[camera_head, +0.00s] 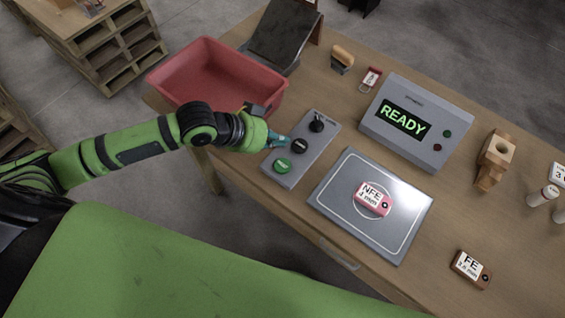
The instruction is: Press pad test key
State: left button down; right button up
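A grey control box (314,157) lies on the table with a green button (282,165), a black button (299,146) and a black knob (317,125). The labels are too small to read, so I cannot tell which is the pad test key. My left gripper (280,140) points at the box from the left, its tip just beside the black button; contact is unclear. Its fingers are too small to tell open or shut. A flat grey pad (335,206) carries a pink tag (371,199) marked NFE. A grey display unit (375,130) reads READY. My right gripper is not in view.
A red bin (213,80) stands left, close behind my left arm. A dark sloped chute (283,35), a wooden-handled block (341,60) and a red tag (371,78) are at the back. A wooden fixture (494,158) and a brown FE tag (469,268) are right.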

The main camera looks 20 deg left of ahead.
pick_arm(q)
jog(key=b, duration=0.8)
send_over(279, 165)
notch_tip(279, 165, down, 7)
jog(key=shift+f, duration=0.2)
jog(key=shift+f+b, duration=0.3)
jog(key=shift+f, duration=0.45)
jog(key=shift+f, duration=0.4)
jog(key=shift+f, duration=0.4)
dwell(0.7)
dwell(0.4)
jog(key=shift+r+p, duration=0.8)
jog(key=shift+p, duration=0.15)
